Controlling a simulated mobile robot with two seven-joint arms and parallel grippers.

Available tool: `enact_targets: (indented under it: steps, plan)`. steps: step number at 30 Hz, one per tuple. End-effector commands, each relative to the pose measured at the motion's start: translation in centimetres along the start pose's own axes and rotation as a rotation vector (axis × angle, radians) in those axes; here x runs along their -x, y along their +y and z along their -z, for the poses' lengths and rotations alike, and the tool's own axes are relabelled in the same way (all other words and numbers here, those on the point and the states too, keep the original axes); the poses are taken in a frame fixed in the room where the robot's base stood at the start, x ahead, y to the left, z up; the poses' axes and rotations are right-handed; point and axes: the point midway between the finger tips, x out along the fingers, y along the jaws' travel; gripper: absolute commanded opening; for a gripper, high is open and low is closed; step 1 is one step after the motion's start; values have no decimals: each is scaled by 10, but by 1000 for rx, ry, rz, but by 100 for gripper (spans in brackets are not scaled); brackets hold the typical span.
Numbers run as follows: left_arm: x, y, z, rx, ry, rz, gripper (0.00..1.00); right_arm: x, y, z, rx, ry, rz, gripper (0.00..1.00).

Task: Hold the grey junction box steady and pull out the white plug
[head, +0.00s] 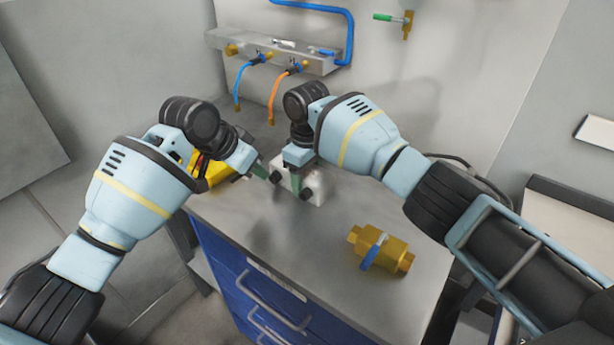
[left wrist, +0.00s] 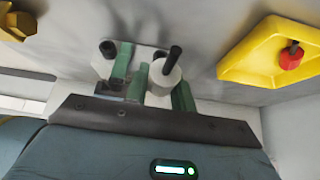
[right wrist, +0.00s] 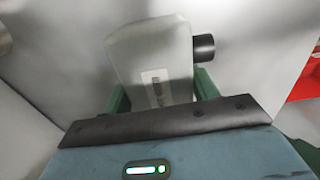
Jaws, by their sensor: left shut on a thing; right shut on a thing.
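The grey junction box (head: 316,188) sits on the grey worktop below my right gripper (head: 297,178). The right wrist view shows its pale body (right wrist: 152,62) between the green fingers, with a black stub on its right side. My right gripper is shut on the box. My left gripper (head: 264,172) is low at the left side of the box. In the left wrist view the white plug (left wrist: 163,82), with a black stem, is between my left gripper's green fingers (left wrist: 160,92). It is close to the box. I cannot tell whether it is seated in the socket.
A brass valve with a blue lever (head: 382,249) lies on the worktop (head: 330,240) at front right. A yellow housing with a red button (left wrist: 291,56) stands on the left, partly behind my left arm. A manifold (head: 270,50) with blue and orange hoses is at the back wall.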

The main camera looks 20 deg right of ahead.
Motion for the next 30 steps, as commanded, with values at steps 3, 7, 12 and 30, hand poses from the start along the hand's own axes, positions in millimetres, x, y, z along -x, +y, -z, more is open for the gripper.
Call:
enact_targets:
  steps: [3,7,12,30]
  plan:
    - [4,0,3,0,0,-1,0,-8,0,-2,-2,-11,3,31]
    - [7,0,4,0,0,-1,0,-8,0,-2,-2,-11,3,31]
    - [7,0,5,1,0,-2,0,-8,0,-2,-2,-11,3,31]
    - [8,0,5,0,0,0,0,-3,0,-1,-1,-5,1,84]
